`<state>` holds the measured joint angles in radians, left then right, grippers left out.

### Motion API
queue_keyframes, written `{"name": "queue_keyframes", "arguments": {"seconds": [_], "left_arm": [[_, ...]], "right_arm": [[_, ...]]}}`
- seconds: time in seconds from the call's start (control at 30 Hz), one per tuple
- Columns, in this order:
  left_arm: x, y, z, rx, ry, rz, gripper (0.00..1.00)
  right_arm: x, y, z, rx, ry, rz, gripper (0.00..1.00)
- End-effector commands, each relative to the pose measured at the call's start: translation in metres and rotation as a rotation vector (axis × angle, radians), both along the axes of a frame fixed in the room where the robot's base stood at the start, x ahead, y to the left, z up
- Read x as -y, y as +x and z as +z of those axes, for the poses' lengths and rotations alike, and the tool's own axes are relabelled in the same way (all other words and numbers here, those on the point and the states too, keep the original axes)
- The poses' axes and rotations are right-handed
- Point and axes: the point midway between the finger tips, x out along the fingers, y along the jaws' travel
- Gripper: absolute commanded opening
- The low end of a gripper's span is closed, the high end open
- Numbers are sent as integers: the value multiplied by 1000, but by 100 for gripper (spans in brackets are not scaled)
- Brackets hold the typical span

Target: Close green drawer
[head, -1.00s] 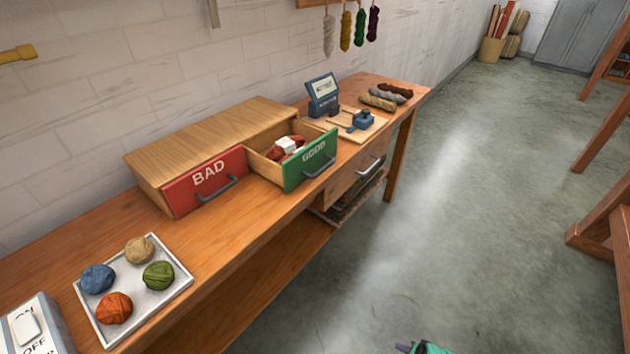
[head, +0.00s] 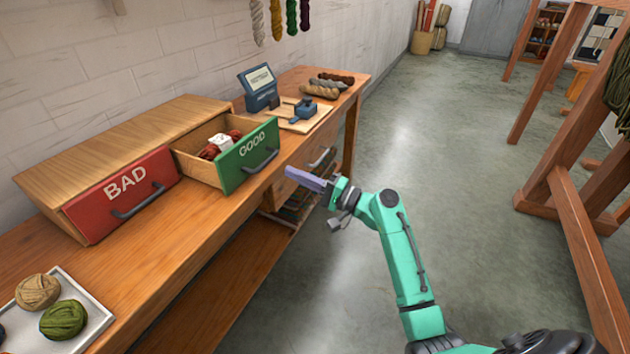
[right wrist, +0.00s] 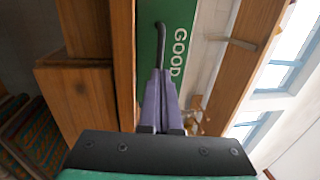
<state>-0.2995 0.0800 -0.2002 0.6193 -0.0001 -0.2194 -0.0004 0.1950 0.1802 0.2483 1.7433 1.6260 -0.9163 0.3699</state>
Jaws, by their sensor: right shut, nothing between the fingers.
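The green drawer (head: 245,158), marked GOOD, stands pulled out of the wooden box on the bench. A dark red skein with a white label (head: 220,143) lies inside it. Its dark handle (head: 262,163) is on the front. My right gripper (head: 293,170) is shut and empty, in front of the green drawer and a little to its right, pointing toward it. In the right wrist view the purple fingers (right wrist: 163,92) are together, with the green front (right wrist: 178,40) and handle (right wrist: 160,45) just beyond their tips. I cannot tell whether they touch. My left gripper is not in view.
The red BAD drawer (head: 122,195) is closed beside it. A tray (head: 95,325) with yarn balls lies at the front left. A scale-like device (head: 258,88) and a board (head: 290,122) with a blue tool stand behind. Open floor lies right of the bench.

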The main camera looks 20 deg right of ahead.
Motion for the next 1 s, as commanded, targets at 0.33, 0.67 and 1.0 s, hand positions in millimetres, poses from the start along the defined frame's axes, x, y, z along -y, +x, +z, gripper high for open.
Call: {"name": "queue_keyframes", "arguments": {"seconds": [0.33,0.67,1.0], "left_arm": [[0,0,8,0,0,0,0],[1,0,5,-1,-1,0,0],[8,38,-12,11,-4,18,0]], "right_arm": [[-29,34,8,0,0,-1,0],[-31,36,7,-1,1,0,0],[-63,74,4,2,0,1,0]]}}
